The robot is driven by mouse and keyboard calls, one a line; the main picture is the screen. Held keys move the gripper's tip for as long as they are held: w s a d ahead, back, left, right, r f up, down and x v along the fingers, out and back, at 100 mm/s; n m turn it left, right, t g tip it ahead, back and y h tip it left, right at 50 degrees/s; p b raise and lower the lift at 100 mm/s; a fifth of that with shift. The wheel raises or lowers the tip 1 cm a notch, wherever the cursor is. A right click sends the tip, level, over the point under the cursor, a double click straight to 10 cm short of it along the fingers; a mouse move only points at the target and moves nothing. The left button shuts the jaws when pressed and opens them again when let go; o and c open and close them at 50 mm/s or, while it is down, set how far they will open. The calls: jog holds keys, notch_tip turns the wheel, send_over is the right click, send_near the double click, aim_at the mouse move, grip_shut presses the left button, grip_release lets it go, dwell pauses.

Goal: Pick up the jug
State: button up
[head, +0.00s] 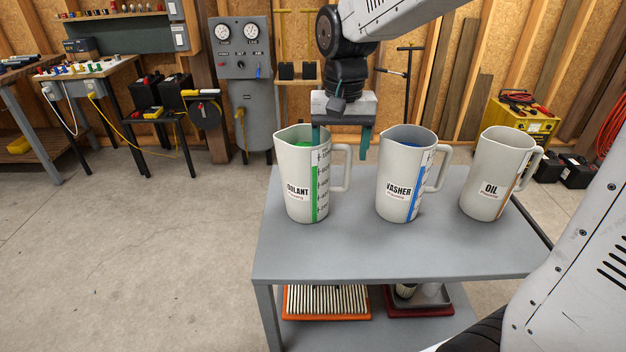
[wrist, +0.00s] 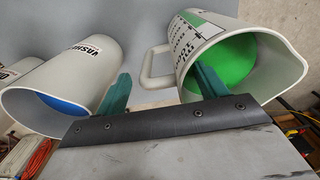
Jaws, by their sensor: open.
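Three pale jugs stand upright on a grey cart. The jug marked COOLANT (head: 300,205), with a green strip and green contents, is at the left. The jug marked WASHER (head: 398,200), with a blue strip, is in the middle. The jug marked OIL (head: 487,195) is at the right. My gripper (head: 341,146) is open above the coolant jug's handle side. One teal finger overlaps its mouth; the other is outside, beyond the handle. In the wrist view, the handle of the coolant jug (wrist: 241,62) shows between my fingers (wrist: 163,80), and the washer jug (wrist: 72,80) is left.
The grey cart top (head: 385,252) is clear in front of the jugs. Its lower shelf holds an orange-framed filter (head: 327,302) and a dark red tray (head: 420,308). A grey gauge panel (head: 240,48) stands behind at left. Open concrete floor lies left of the cart.

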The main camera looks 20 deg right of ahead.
notch_tip(320, 180, down, 2)
jog(key=shift+f, duration=0.2)
grip_shut()
jog(key=shift+r, duration=0.1)
